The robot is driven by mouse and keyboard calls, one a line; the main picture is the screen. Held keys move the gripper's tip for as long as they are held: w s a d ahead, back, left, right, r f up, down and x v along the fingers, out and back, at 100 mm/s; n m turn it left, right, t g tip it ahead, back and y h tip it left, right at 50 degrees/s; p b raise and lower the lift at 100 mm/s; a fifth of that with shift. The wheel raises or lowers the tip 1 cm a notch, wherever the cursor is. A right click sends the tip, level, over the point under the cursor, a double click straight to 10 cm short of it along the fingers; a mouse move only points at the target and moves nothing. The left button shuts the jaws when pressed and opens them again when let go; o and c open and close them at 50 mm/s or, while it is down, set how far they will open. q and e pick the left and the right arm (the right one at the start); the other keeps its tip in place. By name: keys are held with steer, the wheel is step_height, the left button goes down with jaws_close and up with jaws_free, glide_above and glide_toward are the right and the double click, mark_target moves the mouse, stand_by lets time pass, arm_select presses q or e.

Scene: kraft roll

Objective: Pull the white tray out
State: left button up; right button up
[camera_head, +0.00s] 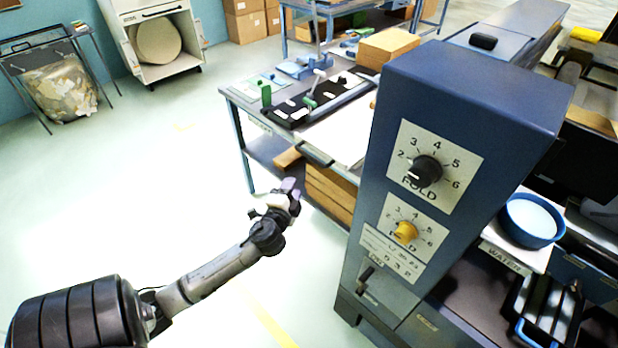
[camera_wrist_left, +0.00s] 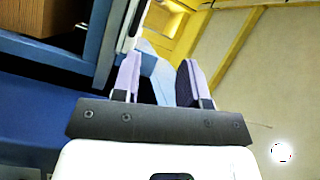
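The white tray (camera_head: 345,132) shows as a flat white panel at the right end of the workbench, beside the blue machine, which hides part of it. A dark handle (camera_head: 315,156) is at its front edge. My left gripper (camera_head: 290,190) is in front of the bench, left of and below the handle in the picture, apart from it. In the left wrist view its purple-grey fingers (camera_wrist_left: 158,78) are spread with nothing between them. A white edge with a dark strip (camera_wrist_left: 133,22) shows beyond the fingers; it may be the tray's front. My right gripper is out of view.
The blue machine (camera_head: 460,110) with FOLD dials stands right of the tray. A blue bowl (camera_head: 531,220) sits on its WATER shelf. The bench (camera_head: 232,98) holds a black rack (camera_head: 320,100); cardboard (camera_head: 330,190) lies below. The floor in front is clear.

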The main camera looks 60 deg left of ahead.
mark_target(309, 155)
arm_select(q)
steer(key=w+a+f+m+t+b, duration=0.2)
steer(key=a+f+b, duration=0.1)
steer(key=f+b, duration=0.25)
steer(key=shift+m, duration=0.5)
steer(key=shift+s+a+r+b+x, duration=0.1)
steer(key=shift+b+x, duration=0.8)
steer(key=shift+x, duration=1.5)
steer(key=shift+s+a+r+b+x, duration=0.15)
steer(key=shift+b+x, duration=0.8)
steer(key=shift+x, duration=1.5)
steer(key=shift+s+a+b+x, duration=0.1)
steer(key=shift+b+x, duration=0.8)
steer(key=shift+x, duration=1.5)
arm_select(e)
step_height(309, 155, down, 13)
arm_select(q)
steer(key=shift+w, duration=0.1)
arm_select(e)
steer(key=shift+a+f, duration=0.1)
arm_select(q)
jaws_close()
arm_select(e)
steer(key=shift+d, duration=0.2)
